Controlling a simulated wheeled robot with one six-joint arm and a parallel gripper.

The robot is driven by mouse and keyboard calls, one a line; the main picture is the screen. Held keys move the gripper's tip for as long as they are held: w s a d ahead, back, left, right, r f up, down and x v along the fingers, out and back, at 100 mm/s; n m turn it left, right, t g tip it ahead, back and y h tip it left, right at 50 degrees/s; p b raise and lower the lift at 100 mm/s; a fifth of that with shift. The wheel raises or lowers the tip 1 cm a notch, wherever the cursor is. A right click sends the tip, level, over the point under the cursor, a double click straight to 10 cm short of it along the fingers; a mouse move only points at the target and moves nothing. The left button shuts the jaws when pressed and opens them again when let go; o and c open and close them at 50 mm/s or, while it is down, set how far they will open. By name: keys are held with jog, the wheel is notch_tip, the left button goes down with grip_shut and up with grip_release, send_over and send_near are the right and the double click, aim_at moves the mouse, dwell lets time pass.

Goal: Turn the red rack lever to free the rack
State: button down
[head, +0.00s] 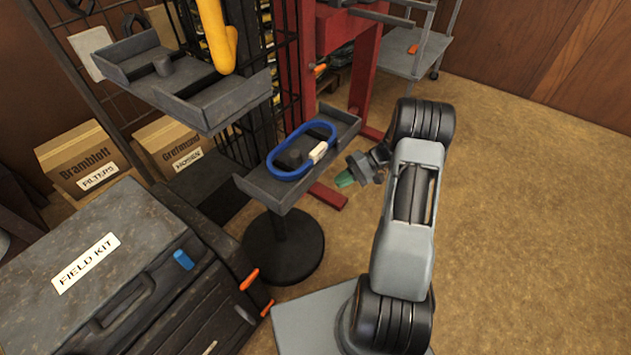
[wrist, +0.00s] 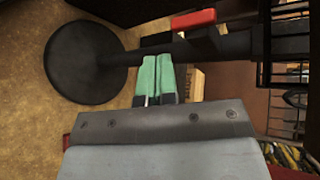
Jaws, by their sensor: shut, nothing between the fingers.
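A red bar-shaped piece (wrist: 193,20), which looks like the rack lever, shows in the wrist view beside the dark post of a stand. I cannot make it out in the head view, where the grey tray hides much of the post. My gripper (head: 345,180) is to the right of the tray and a little below its rim. In the wrist view my gripper (wrist: 157,60) has its green fingers together and empty. Its tips appear in front of the post, apart from the red piece.
The grey tray (head: 345,120) holds a blue loop with a white tag (head: 318,152). The stand's round black base (head: 283,248) is on the floor. A field kit case (head: 130,290) stands left, and a red frame (head: 365,70) behind. The floor at right is clear.

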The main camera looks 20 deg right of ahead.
jog(key=w+d+f+t+y+p, duration=0.2)
jog(key=w+d+f+t+y, duration=0.1)
jog(key=d+t+y, duration=0.1)
jog(key=s+a+b, duration=0.1)
jog(key=a, duration=1.1)
jog(key=shift+s+r+n, duration=0.15)
jog(key=shift+r+n, duration=0.05)
jog(key=shift+n, duration=0.1)
jog(key=shift+a, duration=0.1)
